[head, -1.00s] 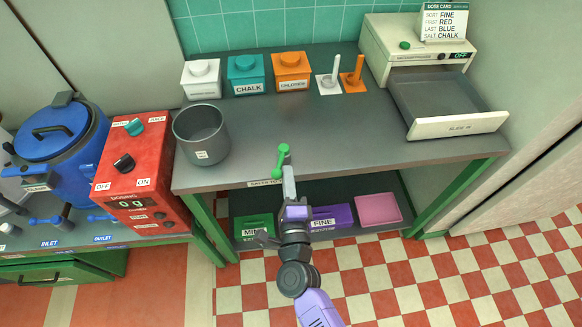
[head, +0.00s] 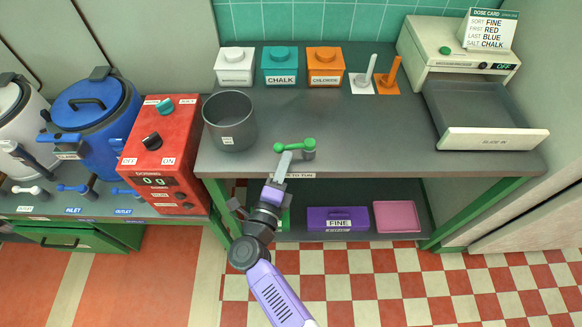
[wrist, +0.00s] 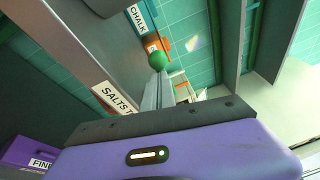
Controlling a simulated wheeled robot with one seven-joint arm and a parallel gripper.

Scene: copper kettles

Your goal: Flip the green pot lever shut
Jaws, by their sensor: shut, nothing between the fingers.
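A green lever (head: 293,146) with rounded ends stands on a short grey post at the front of the grey counter (head: 350,140). It lies crosswise, its free end pointing left from the post. My gripper (head: 284,158) is shut and empty, reaching up past the counter's front edge. Its tips are right at the lever's free end, seemingly touching it. In the wrist view the lever's green knob (wrist: 157,61) shows just beyond the fingers (wrist: 159,82). No green pot is in view.
A grey pot (head: 229,122) stands left of the lever. The pulled-out drawer (head: 492,139) is at the right. A red control box (head: 158,155) and a blue pot (head: 93,120) are farther left. Purple (head: 338,215) and pink (head: 396,216) trays lie on the shelf below.

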